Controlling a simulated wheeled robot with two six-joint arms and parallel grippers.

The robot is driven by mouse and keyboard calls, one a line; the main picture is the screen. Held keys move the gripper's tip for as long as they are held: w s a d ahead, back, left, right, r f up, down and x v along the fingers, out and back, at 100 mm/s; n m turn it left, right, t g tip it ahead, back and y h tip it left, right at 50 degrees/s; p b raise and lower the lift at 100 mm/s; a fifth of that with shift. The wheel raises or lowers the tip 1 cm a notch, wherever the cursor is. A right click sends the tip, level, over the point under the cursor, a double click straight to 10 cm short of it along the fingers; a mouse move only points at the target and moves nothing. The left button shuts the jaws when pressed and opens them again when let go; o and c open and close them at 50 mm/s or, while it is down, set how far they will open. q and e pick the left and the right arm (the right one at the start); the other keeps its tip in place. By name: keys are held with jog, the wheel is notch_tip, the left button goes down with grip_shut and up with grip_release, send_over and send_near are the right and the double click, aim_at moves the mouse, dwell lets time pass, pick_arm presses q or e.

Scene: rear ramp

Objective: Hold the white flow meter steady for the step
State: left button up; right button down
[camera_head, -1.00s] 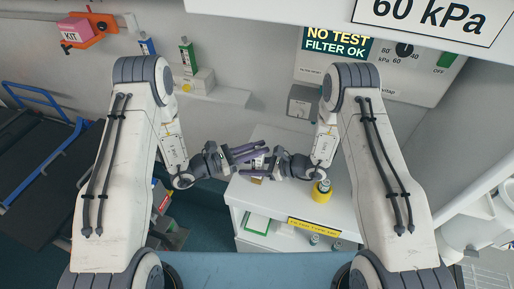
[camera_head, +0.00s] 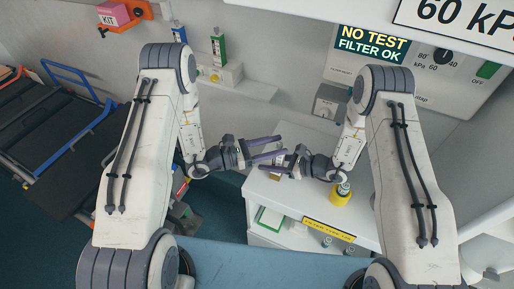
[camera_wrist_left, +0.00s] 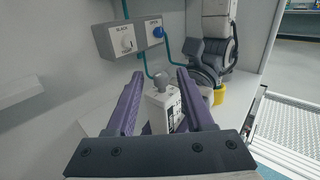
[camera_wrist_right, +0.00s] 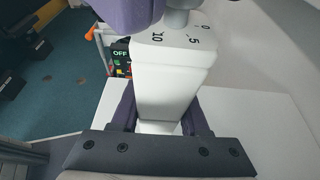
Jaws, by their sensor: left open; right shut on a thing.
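The white flow meter (camera_wrist_right: 170,75) is a white block with scale numbers on its face and a grey knob at one end. My right gripper (camera_wrist_right: 158,108) is shut on it, one purple finger on each side. In the head view the meter is mostly hidden between the grippers. My left gripper (camera_head: 281,148) is open, its fingers pointing toward the meter. In the left wrist view the meter (camera_wrist_left: 158,118) and its knob (camera_wrist_left: 163,80) lie between the spread left fingers. A purple left finger (camera_wrist_right: 130,14) also shows close to the knob in the right wrist view.
A white cabinet (camera_head: 262,192) stands below the grippers, with a yellow-based item (camera_head: 340,197) near my right wrist. Wall boxes with knobs (camera_wrist_left: 127,42) and teal hoses are behind. A stretcher (camera_head: 60,120) is at the left.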

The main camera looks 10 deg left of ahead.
pick_arm(q)
jog(key=v, duration=1)
jog(key=shift+a, duration=0.2)
jog(key=shift+s, duration=0.1)
pick_arm(e)
jog(key=shift+c, duration=1.6)
grip_release()
